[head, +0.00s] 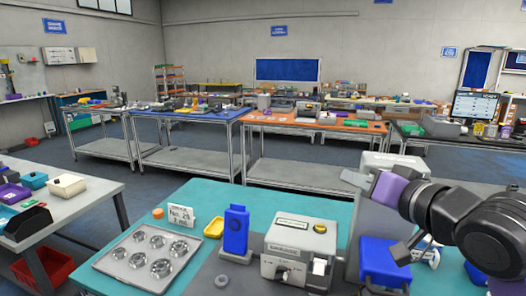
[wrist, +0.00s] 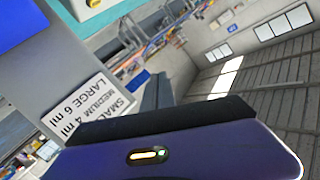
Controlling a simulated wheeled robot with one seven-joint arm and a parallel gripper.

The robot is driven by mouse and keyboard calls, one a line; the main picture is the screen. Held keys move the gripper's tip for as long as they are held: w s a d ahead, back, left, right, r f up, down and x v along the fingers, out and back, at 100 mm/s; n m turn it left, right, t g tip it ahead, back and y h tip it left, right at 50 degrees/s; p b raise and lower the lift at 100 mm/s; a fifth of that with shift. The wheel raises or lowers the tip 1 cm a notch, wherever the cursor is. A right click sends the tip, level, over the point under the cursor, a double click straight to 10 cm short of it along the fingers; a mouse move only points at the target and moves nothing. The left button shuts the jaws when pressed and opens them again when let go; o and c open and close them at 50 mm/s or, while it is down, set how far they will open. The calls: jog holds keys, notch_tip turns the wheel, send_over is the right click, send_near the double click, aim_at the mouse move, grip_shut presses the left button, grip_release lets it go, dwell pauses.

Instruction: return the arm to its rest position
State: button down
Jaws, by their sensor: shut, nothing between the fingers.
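My arm (head: 460,215) reaches in from the right edge of the head view, raised over the right part of the teal-topped table. My gripper (head: 354,178) points left at the end of the purple hand and holds nothing. Its jaws are shut. The wrist view shows the dark purple hand body (wrist: 165,155) with a small lit indicator; the fingertips cannot be made out there. That view is tilted and takes in the room, windows and a size sign (wrist: 90,108).
A side table (head: 100,195) stands left.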

jog(key=s+f+h, duration=0.2)
jog(key=s+f, duration=0.7)
jog(key=s, duration=0.6)
jog(key=s+d+f+n+h, duration=0.1)
jog(key=s+f, duration=0.9)
jog(key=s, duration=0.6)
jog(key=s+d+f+h, duration=0.1)
jog(key=s+f+h, duration=0.1)
jog(key=s+f, duration=0.8)
jog(key=s, duration=0.5)
jog(key=shift+s+d+h, duration=0.15)
jog(key=shift+s+h, duration=0.05)
jog(key=shift+h, duration=0.1)
